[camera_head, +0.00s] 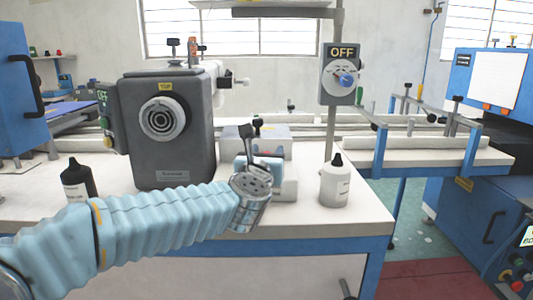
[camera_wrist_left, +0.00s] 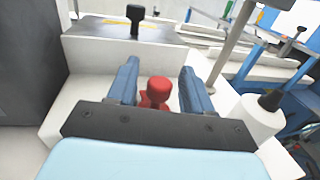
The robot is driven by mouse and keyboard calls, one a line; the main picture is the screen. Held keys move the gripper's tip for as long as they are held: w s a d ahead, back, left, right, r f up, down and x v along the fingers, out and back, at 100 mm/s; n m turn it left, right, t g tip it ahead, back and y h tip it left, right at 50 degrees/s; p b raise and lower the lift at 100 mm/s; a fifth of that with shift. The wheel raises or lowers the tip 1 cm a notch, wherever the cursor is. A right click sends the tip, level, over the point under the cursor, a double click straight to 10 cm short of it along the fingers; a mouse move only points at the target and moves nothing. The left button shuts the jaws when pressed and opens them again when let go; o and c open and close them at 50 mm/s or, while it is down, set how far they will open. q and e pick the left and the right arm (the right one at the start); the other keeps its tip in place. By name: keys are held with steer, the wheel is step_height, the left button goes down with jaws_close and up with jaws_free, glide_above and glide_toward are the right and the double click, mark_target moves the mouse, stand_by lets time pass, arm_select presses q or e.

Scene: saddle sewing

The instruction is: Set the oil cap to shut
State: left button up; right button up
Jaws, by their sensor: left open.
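A red knob-shaped piece, which looks like the oil cap (camera_wrist_left: 155,92), shows in the left wrist view between the two blue fingers of my left gripper (camera_wrist_left: 160,72). The fingers stand apart with a gap on either side of it. I cannot tell whether the cap is open or shut. In the head view my left gripper (camera_head: 262,160) is over the right part of the bench, in front of a white block, and it hides the red piece. My right gripper is in neither view.
The grey sewing machine (camera_head: 165,130) stands left of the gripper. A white bottle (camera_head: 335,187) with a black top stands to its right, by a post with an OFF dial (camera_head: 341,78). A black bottle (camera_head: 77,181) stands at the left. The bench front (camera_head: 300,218) is mostly clear.

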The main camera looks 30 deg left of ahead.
arm_select(q)
steer(key=shift+c, duration=0.4)
